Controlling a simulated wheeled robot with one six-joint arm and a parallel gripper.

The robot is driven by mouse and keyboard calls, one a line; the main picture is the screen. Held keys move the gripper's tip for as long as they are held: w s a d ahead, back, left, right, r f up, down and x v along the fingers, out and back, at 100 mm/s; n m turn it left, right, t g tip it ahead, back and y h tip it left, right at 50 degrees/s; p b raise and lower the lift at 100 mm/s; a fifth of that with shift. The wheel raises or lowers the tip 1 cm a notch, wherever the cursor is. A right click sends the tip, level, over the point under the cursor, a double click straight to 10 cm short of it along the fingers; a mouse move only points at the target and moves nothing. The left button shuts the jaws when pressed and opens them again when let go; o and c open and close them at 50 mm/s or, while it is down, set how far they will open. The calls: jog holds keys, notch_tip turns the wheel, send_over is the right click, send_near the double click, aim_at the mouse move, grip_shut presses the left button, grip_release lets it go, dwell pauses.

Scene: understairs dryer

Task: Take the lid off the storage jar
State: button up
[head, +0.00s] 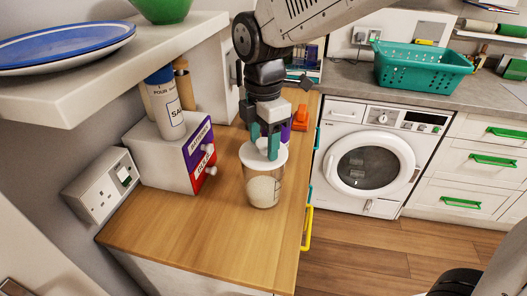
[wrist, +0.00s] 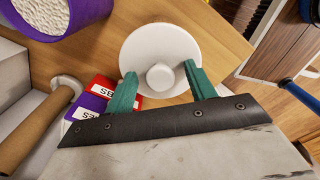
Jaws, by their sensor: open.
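The storage jar (head: 263,190) is clear with pale contents and stands upright on the wooden worktop. Its round white lid (head: 254,158) sits on top and has a knob in the middle. In the wrist view the lid (wrist: 152,48) and its knob (wrist: 160,77) show from above. My gripper (wrist: 158,70) has its two green fingers apart, one on each side of the knob, with a gap to it. In the head view my gripper (head: 264,142) is directly over the lid. Whether the fingertips touch the lid cannot be told.
A white box with purple and red drawers (head: 172,160) stands left of the jar, with a salt container (head: 166,108) on it. A purple container (wrist: 58,12) and an orange object (head: 300,117) are behind the jar. The worktop in front (head: 190,235) is clear.

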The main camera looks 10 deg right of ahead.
jog(key=c, duration=1)
jog(key=shift+c, duration=0.2)
jog(key=shift+r, duration=0.15)
